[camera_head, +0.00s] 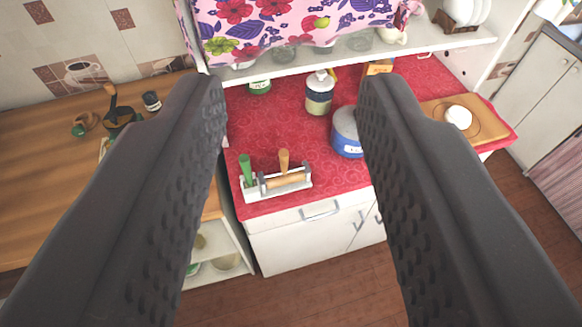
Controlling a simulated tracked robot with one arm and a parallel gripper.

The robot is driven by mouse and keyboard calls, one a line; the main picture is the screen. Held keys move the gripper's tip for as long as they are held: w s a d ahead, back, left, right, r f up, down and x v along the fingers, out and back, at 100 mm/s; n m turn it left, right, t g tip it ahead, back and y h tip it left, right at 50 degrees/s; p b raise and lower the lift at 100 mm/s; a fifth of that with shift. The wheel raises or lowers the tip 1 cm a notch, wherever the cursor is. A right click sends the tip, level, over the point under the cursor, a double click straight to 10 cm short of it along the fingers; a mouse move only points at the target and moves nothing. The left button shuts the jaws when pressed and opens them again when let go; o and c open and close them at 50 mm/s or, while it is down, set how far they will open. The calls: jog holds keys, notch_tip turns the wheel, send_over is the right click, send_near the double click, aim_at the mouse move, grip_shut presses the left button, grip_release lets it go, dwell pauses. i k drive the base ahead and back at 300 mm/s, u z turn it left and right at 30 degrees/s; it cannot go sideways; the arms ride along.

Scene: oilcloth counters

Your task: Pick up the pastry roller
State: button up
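The pastry roller (285,180) shows as a light wooden cylinder in a grey frame with an upright wooden handle. It rests in or against a small white holder (250,196) near the front left corner of the red oilcloth counter. A green-handled tool (245,168) stands at its left in the same holder. My gripper (294,95) is open and empty, its two dark fingers wide apart in the foreground. In the picture the roller lies between the fingers, but the gripper seems well above the counter and apart from it.
On the red counter (290,125) stand a lidded jar (319,92), a blue and grey pot (346,132) partly behind my right finger, and a wooden board (480,125) with a white round item. A shelf (300,66) overhangs the back. A wooden counter (50,190) lies left.

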aim_at(283, 153)
jog(key=z, duration=2.9)
jog(key=k, duration=1.3)
jog(key=u, duration=1.8)
jog(key=i, duration=1)
jog(key=z, duration=0.1)
